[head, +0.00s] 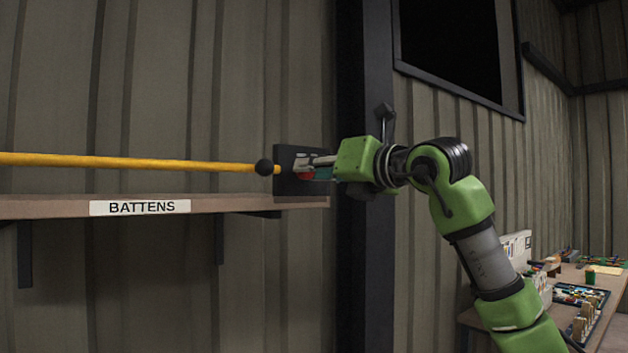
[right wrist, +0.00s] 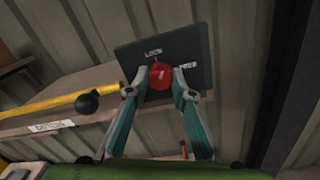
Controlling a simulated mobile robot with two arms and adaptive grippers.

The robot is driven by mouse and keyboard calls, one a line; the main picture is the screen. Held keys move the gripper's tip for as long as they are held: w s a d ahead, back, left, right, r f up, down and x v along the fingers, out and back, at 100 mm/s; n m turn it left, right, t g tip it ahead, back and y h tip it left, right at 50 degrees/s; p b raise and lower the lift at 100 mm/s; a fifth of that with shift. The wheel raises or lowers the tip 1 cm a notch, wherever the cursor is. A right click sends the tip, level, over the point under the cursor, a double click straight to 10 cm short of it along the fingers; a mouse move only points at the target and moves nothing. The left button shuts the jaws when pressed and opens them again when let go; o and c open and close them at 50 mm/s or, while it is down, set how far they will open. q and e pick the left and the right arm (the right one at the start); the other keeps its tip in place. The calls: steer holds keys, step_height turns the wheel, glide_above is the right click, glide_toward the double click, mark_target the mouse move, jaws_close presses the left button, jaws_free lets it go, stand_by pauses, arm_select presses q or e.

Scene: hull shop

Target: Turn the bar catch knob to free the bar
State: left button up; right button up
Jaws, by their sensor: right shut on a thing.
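The bar catch knob is red and sits on a dark plate (head: 290,187) at the right end of the shelf. In the right wrist view the knob (right wrist: 160,75) shows between the fingers, with a pale mark on its face. The plate (right wrist: 195,50) reads LOCK above the knob and FREE to its right. My right gripper (right wrist: 160,80) is shut on the knob; in the head view the gripper (head: 305,168) partly hides it. My left gripper is not in view.
A wooden shelf (head: 50,206) labelled BATTENS (head: 140,208) lies just below the bar. A dark post (head: 365,70) stands right of the plate. A table (head: 600,280) with trays and small items is at the lower right.

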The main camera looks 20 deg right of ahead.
steer(key=m+b, duration=0.5)
steer(key=m, duration=0.7)
steer(key=shift+t, duration=0.3)
steer(key=shift+b, duration=0.3)
steer(key=o, duration=1.1)
steer(key=shift+d+h, duration=0.1)
steer(key=shift+h, duration=0.2)
steer(key=shift+f, duration=0.1)
steer(key=shift+s, duration=0.1)
steer(key=v, duration=1.1)
steer(key=shift+s+d, duration=0.2)
steer(key=shift+s, duration=0.15)
